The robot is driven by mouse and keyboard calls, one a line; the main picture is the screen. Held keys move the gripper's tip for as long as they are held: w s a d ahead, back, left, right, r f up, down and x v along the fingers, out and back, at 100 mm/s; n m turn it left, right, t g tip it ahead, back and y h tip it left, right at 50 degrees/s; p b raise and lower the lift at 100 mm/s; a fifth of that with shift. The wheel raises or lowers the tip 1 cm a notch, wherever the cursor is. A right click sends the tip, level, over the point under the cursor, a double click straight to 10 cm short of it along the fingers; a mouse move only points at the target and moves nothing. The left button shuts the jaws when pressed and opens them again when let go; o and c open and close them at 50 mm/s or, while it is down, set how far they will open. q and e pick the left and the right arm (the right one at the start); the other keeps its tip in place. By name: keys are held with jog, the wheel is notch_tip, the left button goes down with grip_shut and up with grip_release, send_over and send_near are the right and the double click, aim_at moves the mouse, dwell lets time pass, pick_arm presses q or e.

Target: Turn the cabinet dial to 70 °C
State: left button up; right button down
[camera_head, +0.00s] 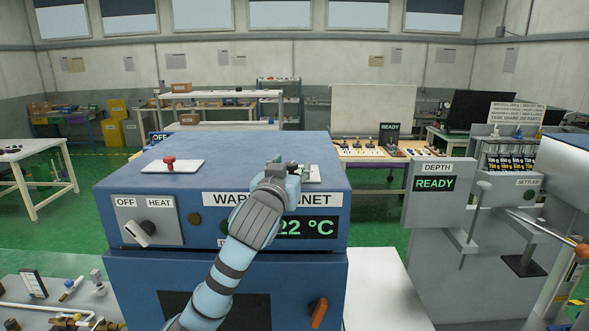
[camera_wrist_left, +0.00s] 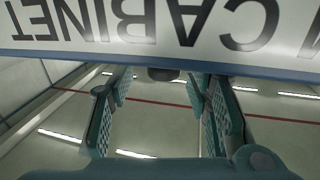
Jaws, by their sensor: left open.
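The blue warming cabinet (camera_head: 130,200) stands in front of me. Its display (camera_head: 308,228) shows 22 °C in green. My left arm reaches up across its front, covering part of the name label (camera_head: 318,199) and the display's left end. My left gripper (camera_head: 284,171) is open at the cabinet's top front edge. A pale plate (camera_head: 312,176) on the top is partly hidden behind it; I cannot make out a dial there. In the left wrist view, the open fingers (camera_wrist_left: 163,105) are apart below the upside-down label (camera_wrist_left: 165,25), with a small dark rounded part (camera_wrist_left: 163,74) between them.
A red knob (camera_head: 169,161) stands on the cabinet's top left. An OFF/HEAT switch (camera_head: 141,231) and an orange handle (camera_head: 319,312) are on the front. The grey DEPTH station (camera_head: 428,210) stands to the right, with a rod and lever. Pipe fittings (camera_head: 62,310) lie at lower left.

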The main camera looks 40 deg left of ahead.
pick_arm(q)
jog(key=shift+s+a, duration=0.15)
jog(key=shift+s, duration=0.1)
jog(key=shift+c, duration=0.8)
jog(key=shift+s+a, duration=0.1)
jog(key=c, duration=0.3)
jog(key=shift+w, duration=0.2)
grip_shut()
